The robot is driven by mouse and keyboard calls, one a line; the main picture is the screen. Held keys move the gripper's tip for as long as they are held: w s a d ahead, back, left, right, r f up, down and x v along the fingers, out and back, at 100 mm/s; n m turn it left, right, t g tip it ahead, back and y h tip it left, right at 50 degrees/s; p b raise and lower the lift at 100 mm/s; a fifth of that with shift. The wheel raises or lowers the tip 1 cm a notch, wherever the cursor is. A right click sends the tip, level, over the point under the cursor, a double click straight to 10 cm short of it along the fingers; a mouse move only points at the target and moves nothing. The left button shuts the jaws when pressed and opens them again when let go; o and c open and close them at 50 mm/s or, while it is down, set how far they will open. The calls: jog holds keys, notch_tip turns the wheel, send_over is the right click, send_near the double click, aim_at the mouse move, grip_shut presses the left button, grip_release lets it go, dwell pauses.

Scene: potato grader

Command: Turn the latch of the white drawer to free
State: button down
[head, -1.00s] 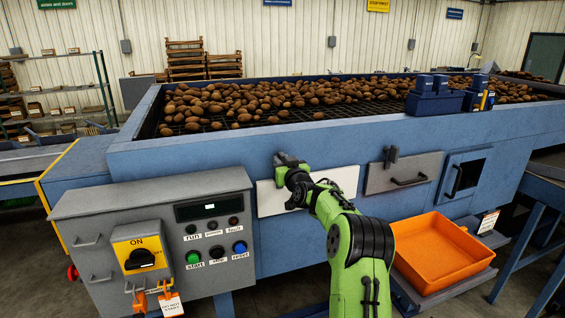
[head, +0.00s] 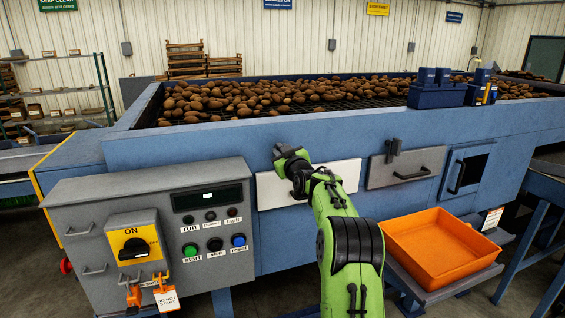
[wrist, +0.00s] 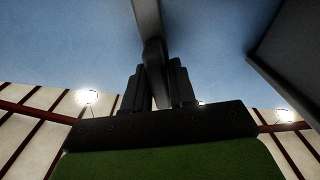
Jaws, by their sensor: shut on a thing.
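The white drawer (head: 345,173) is in the blue machine's front in the head view and looks closed. My gripper (head: 281,153) is at its upper left, in front of the latch, which it mostly hides there. In the wrist view a grey latch handle (wrist: 148,30) comes down between the two dark fingers of my gripper (wrist: 157,78). The fingers are shut on it. The latch's exact angle is hard to tell.
A grey drawer (head: 385,171) with its own upright latch (head: 392,149) is to the right. A grey control box (head: 120,205) stands at the left, and an orange tray (head: 440,247) sits low at the right. Potatoes (head: 290,97) lie on the grader above.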

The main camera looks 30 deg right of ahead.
jog(key=n+b, duration=0.1)
jog(key=n, duration=0.1)
jog(key=n+b, duration=0.1)
jog(key=b, duration=0.1)
jog(key=shift+a+f+n, duration=0.15)
jog(key=shift+f+n, duration=0.05)
jog(key=shift+n, duration=0.2)
jog(key=n+b, duration=0.1)
jog(key=n, duration=0.2)
jog(key=shift+n+b, duration=0.3)
jog(key=shift+b, duration=0.1)
jog(key=n+b, duration=0.1)
jog(key=n, duration=0.2)
jog(key=shift+f+n, duration=0.1)
jog(key=shift+n, duration=0.2)
jog(key=shift+n+b, duration=0.6)
jog(key=shift+n, duration=1.2)
jog(key=c, duration=1.1)
grip_release()
jog(key=shift+w, duration=0.1)
